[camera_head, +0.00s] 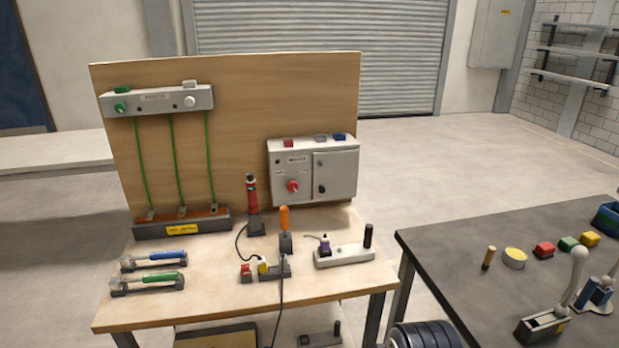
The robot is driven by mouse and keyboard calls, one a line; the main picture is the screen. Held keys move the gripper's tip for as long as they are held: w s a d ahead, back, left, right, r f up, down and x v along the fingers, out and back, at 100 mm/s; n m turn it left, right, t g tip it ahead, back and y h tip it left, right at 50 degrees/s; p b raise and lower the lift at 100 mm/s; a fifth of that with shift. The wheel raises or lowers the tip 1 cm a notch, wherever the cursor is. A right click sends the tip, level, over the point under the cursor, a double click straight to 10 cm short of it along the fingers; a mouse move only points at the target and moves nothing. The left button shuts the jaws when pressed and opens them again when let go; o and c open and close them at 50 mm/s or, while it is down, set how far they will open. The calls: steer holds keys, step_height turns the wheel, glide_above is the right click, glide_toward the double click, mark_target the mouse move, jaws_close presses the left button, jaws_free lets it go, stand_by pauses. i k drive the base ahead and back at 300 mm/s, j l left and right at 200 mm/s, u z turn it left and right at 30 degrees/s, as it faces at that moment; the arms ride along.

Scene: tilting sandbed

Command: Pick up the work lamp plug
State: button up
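A dark power strip (272,274) lies near the front middle of the wooden workbench. A red plug (246,271) and a yellow plug (263,266) stand in it. I cannot tell for sure which plug is the work lamp's.
A wooden backboard (235,140) carries a grey control box (314,172). Two hammer-like tools (150,272) lie at the bench's left. A dark table (440,240) with small coloured blocks stands at right.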

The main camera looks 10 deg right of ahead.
mark_target(261, 264)
steer(key=i+u, duration=0.25)
steer(key=i, duration=0.9)
